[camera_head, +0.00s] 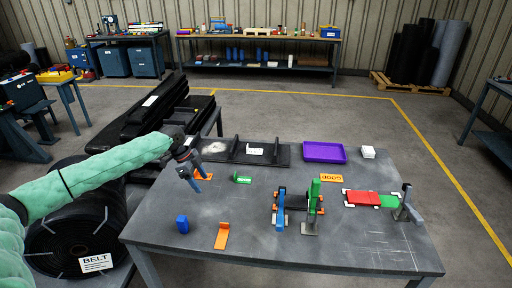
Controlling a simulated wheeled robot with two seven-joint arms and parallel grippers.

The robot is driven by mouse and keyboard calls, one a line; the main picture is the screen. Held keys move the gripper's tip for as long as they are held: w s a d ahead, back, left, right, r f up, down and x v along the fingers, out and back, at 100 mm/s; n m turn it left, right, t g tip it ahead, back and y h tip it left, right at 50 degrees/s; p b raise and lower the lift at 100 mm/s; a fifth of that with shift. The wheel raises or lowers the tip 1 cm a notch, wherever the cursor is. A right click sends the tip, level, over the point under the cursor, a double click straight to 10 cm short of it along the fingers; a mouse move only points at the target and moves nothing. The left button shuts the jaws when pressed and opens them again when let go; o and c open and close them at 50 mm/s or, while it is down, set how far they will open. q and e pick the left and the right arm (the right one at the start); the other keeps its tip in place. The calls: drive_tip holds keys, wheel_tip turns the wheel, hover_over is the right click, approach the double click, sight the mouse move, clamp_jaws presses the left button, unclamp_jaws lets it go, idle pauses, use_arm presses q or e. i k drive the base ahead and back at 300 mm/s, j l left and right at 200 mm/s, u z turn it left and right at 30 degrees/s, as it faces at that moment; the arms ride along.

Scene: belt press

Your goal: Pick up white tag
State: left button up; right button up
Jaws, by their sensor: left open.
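A flat white label (254,151) lies on the black belt piece at the table's back edge. I cannot tell which of these is the task's white tag. My left gripper (198,174) is open above the table's back left, left of both white things and apart from them. An orange piece shows just behind its fingers. My right gripper is out of view.
A green piece (241,179), a blue block (182,224) and an orange bracket (222,236) lie at the left. A press fixture with a green post (314,196) stands mid-table. A red and green strip (365,198) lies at the right.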

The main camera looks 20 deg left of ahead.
sight(249, 150)
drive_tip(key=i, duration=1.25)
